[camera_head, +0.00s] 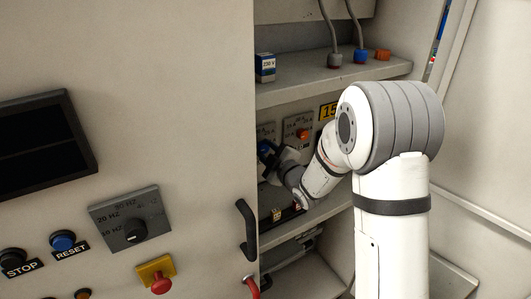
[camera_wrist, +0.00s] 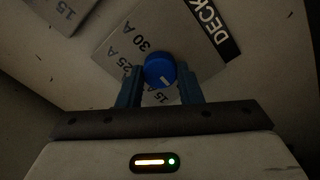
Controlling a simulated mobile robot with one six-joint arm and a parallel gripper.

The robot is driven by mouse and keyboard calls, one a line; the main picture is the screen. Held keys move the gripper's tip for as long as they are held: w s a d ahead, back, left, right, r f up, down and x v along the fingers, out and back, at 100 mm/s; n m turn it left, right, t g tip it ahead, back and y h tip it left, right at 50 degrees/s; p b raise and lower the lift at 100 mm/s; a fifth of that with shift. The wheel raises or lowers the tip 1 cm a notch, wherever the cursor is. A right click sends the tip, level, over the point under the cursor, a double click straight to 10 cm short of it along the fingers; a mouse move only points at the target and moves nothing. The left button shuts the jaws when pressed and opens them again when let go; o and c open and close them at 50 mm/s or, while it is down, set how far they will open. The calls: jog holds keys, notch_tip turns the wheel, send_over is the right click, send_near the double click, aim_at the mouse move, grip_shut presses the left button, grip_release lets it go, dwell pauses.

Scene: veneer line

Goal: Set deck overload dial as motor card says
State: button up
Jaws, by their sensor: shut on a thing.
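The deck overload dial is a blue knob (camera_wrist: 160,70) on a grey plate (camera_wrist: 185,35) in the wrist view. The plate carries a black label starting "DECK" and marks including 15, 25 A and 30 A. A pale pointer line on the knob faces the lower right of the picture; the mark it meets is unclear. My gripper (camera_wrist: 157,88) has its blue fingers on both sides of the knob, shut on it. In the head view my gripper (camera_head: 268,152) is at the cabinet's back panel and largely hides the dial. A yellow label starting "15" (camera_head: 328,111) is partly hidden by my arm; I cannot identify a motor card.
A plate with an orange knob (camera_head: 302,134) sits right of my gripper. A "230 V" box (camera_head: 265,67) and capped cables (camera_head: 361,56) occupy the shelf (camera_head: 295,91) above. The left front panel (camera_head: 180,90) has a black handle (camera_head: 246,230) at its edge.

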jog(key=b, duration=0.1)
jog(key=m+b, duration=0.1)
jog(key=shift+f+m+b, duration=0.25)
jog(key=shift+m+b, duration=0.05)
jog(key=shift+b, duration=0.1)
jog(key=shift+m+b, duration=0.8)
jog(key=shift+b, duration=0.2)
jog(key=shift+r+m+b, duration=0.2)
jog(key=shift+m+b, duration=1.5)
jog(key=shift+m, duration=0.9)
jog(key=o, duration=1)
jog(key=shift+r, duration=0.1)
jog(key=shift+d, duration=0.1)
jog(key=b+v, duration=0.2)
jog(key=v, duration=0.6)
